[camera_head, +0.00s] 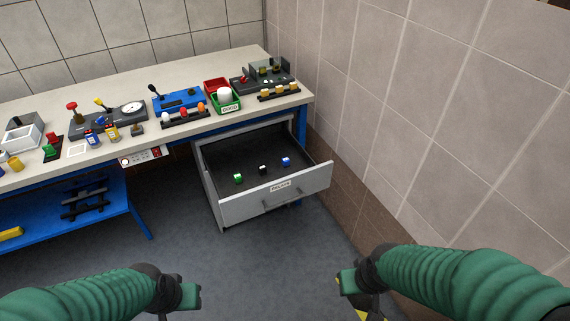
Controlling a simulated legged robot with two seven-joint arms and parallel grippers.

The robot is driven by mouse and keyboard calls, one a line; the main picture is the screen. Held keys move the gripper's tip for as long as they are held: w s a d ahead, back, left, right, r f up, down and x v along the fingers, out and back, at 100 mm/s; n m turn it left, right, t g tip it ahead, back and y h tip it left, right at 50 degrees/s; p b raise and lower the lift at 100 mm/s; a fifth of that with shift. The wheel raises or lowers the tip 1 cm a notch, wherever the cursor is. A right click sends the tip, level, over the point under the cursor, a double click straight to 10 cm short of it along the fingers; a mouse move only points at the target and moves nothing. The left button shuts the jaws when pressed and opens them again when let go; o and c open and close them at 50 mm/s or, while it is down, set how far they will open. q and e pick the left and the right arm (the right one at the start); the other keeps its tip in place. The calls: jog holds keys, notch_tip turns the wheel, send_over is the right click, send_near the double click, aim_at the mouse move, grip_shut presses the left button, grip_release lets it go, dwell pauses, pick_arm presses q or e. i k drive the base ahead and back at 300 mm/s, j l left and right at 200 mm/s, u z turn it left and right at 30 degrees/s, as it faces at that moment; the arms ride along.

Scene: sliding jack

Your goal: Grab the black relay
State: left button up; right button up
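The black relay (263,169) is a small dark block with some white on it. It sits in the open drawer (281,202), between a green relay (238,178) on its left and a blue relay (286,161) on its right. My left gripper (190,296) is at the bottom of the view, well short of the drawer. My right gripper (350,284) is at the lower right, also apart from the drawer. Nothing shows in either gripper, but the finger gaps are too unclear to read.
A workbench (180,137) with a blue frame carries several devices, including a green bin (226,103) and a blue unit (178,101). A tiled wall (440,120) stands close on the drawer's right. The grey floor (230,265) before the drawer is clear.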

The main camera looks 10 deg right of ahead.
aim_at(262, 169)
jog(key=i+j, duration=0.25)
jog(key=i, duration=0.25)
jog(key=i+j, duration=0.25)
jog(key=i, duration=0.25)
jog(key=i+j, duration=0.25)
jog(key=i, duration=0.2)
jog(key=i+j, duration=0.25)
jog(key=i, duration=0.25)
